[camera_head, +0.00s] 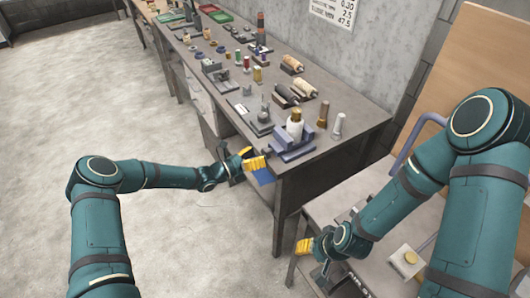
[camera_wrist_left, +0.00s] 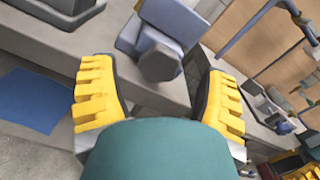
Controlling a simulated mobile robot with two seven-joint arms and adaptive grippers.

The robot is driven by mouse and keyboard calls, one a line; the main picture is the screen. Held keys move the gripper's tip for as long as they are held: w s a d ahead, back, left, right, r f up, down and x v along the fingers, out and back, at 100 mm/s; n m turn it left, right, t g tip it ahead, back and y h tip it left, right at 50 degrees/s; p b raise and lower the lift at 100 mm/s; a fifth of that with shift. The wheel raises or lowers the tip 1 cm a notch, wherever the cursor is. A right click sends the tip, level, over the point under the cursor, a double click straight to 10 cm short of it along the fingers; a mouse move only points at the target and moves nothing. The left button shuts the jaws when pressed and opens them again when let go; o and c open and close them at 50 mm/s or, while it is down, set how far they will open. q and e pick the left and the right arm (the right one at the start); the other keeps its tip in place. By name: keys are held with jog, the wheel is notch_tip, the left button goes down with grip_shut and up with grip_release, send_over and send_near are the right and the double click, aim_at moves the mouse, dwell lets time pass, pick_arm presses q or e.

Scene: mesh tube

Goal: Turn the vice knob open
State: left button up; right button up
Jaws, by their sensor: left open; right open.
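In the left wrist view, the grey faceted vice knob (camera_wrist_left: 160,63) sticks out from the vice body towards the camera. My left gripper (camera_head: 252,158) is beside the vice at the bench's front edge. Its yellow fingers are open, one on each side of the knob in the left wrist view, with gaps visible. My right gripper (camera_head: 304,247) is open and low, near the lower grey table, away from the vice.
The workbench (camera_head: 345,110) holds several tools and parts behind the vice. Two upright cylinders, one brown (camera_head: 323,114) and one grey (camera_head: 338,126), stand to its right. A blue patch (camera_head: 263,176) shows below my left gripper. The floor (camera_head: 190,240) at the left is clear.

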pick_arm(q)
jog(key=v, duration=0.8)
